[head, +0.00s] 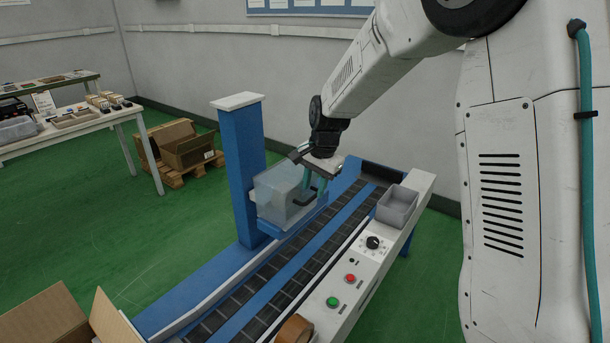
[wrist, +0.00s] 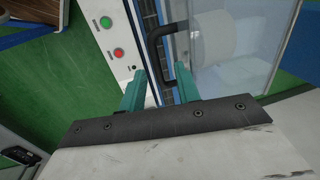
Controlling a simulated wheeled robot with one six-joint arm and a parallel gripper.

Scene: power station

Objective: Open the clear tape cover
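The clear tape cover (head: 278,194) is a transparent box on the side of the blue post, above the conveyor, and looks closed. In the wrist view the cover (wrist: 240,60) fills the upper right, with a pale roll showing through it. Its black handle (wrist: 155,48) is a bent bar, also visible in the head view (head: 304,198). My gripper (wrist: 160,72) has its two teal fingers apart, with nothing clearly held. The handle lies just past the fingertips, its lower end near the right finger; contact cannot be told. In the head view my gripper (head: 317,184) is beside the cover's front.
The conveyor (head: 285,285) runs below the cover. Its side panel has a green button (head: 332,302), red button (head: 350,278) and black knob (head: 373,242). A grey bin (head: 397,206) and a brown tape roll (head: 296,329) rest on it. The blue post (head: 243,170) stands behind.

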